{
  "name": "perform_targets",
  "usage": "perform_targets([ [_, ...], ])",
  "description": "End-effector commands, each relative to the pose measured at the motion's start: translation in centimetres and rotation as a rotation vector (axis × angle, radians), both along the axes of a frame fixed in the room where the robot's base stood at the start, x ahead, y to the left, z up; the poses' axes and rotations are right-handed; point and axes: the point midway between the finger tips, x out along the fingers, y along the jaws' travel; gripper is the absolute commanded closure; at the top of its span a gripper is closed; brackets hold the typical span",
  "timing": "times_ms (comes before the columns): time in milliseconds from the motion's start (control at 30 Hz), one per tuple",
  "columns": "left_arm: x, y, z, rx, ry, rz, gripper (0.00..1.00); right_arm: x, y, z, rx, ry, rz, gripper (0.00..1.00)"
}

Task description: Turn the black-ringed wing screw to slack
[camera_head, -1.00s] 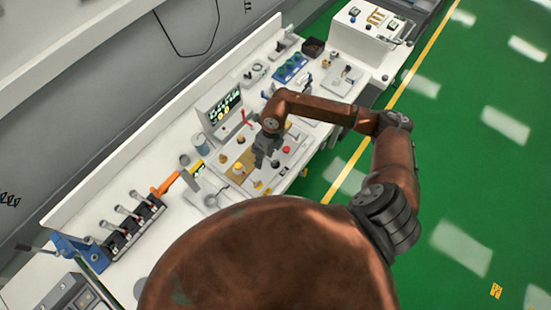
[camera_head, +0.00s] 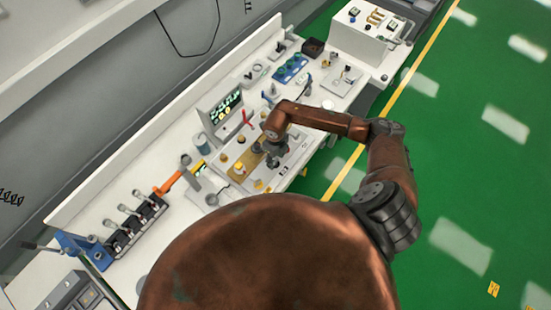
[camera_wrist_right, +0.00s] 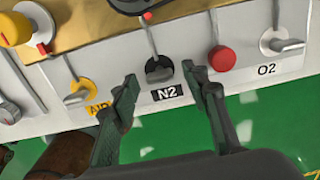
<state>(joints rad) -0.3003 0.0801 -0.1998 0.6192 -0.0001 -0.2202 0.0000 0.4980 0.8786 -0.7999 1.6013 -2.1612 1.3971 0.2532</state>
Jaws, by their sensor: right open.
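The black-ringed wing screw (camera_wrist_right: 159,68) sits on the white panel front in the right wrist view, with its grey wing lying about crosswise and an N2 label (camera_wrist_right: 167,93) below it. My right gripper (camera_wrist_right: 163,80) is open, with one finger on each side of the screw and label; I see no contact. In the head view my right gripper (camera_head: 274,152) hangs over the panel on the bench and hides the screw. My left gripper is in neither view.
A yellow-ringed wing screw (camera_wrist_right: 80,92) is left of the gripper. Levers (camera_head: 128,222) and other fittings stand along the bench. Green floor lies beyond its edge.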

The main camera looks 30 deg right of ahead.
Motion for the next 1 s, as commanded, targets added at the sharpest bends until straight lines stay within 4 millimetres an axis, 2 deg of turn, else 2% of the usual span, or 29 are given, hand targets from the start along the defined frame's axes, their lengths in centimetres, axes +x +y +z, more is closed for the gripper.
perform_targets([
  [67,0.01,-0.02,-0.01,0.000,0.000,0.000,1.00,-0.01,0.02,0.00,0.000,0.000,0.000,0.58],
  [667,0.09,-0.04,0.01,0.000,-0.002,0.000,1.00,0.02,0.04,0.06,0.001,-0.001,0.000,0.99],
  [1000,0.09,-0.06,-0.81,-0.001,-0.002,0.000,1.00,0.08,0.06,-0.07,0.001,-0.002,0.047,1.00],
])
